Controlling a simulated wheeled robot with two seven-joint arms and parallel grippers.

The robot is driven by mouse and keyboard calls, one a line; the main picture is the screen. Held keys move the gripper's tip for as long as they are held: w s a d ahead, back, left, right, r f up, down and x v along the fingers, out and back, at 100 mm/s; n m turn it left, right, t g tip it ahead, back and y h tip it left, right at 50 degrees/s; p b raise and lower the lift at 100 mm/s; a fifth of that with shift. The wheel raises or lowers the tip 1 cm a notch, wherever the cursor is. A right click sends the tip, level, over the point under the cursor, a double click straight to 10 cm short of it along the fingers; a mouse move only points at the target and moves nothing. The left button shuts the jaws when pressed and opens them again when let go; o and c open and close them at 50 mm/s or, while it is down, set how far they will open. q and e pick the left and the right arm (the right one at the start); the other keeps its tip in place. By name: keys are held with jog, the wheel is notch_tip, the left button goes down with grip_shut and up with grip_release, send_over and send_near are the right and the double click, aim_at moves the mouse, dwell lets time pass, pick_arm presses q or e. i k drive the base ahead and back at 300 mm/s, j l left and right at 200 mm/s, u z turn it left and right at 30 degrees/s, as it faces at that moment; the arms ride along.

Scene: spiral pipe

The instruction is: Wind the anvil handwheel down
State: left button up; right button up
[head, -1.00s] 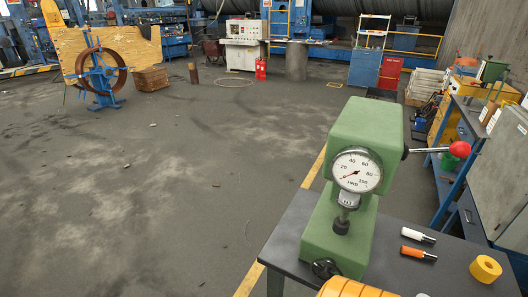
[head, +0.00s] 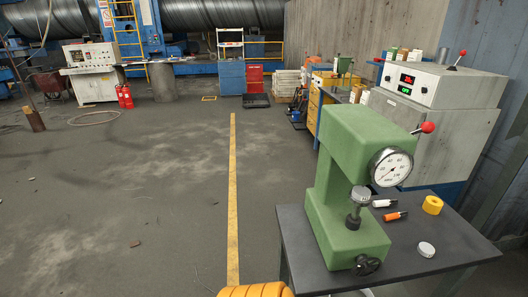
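The green bench tester (head: 345,175) stands upright on a dark-topped table (head: 300,250) at right of centre. Its round dial (head: 391,167) faces right and toward me. A black handwheel (head: 367,265) sits low at the front of the base. Above the base, a silver round piece (head: 361,193) sits over a dark short post (head: 354,220); I cannot tell whether they touch. A lever with a red knob (head: 427,127) sticks out behind the dial. Neither of my grippers is in view.
A grey cabinet with a display box (head: 410,82) stands behind. The floor left of the table is open, with a yellow line (head: 233,200).

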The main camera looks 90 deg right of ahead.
aim_at(364, 263)
jog(key=i+l+z, duration=0.15)
jog(key=z, duration=0.3)
jog(key=i+z, duration=0.65)
jog(key=z, duration=0.3)
jog(key=i+j+z, duration=0.2)
jog(key=z, duration=0.25)
jog(key=i+j+z, duration=0.25)
jog(key=z, duration=0.2)
jog(key=i+z, duration=0.15)
jog(key=z, duration=0.35)
jog(key=i+l+z, duration=0.1)
jog(key=z, duration=0.4)
jog(key=i+j+z, duration=0.1)
jog(key=z, duration=0.4)
jog(key=i+j+z, duration=0.15)
jog(key=z, duration=0.3)
jog(key=i+j+z, duration=0.2)
jog(key=z, duration=0.3)
jog(key=i+j+z, duration=0.1)
jog(key=z, duration=0.4)
jog(key=j+z, duration=0.35)
jog(key=z, duration=0.15)
jog(key=j+z, duration=0.25)
jog(key=z, duration=0.25)
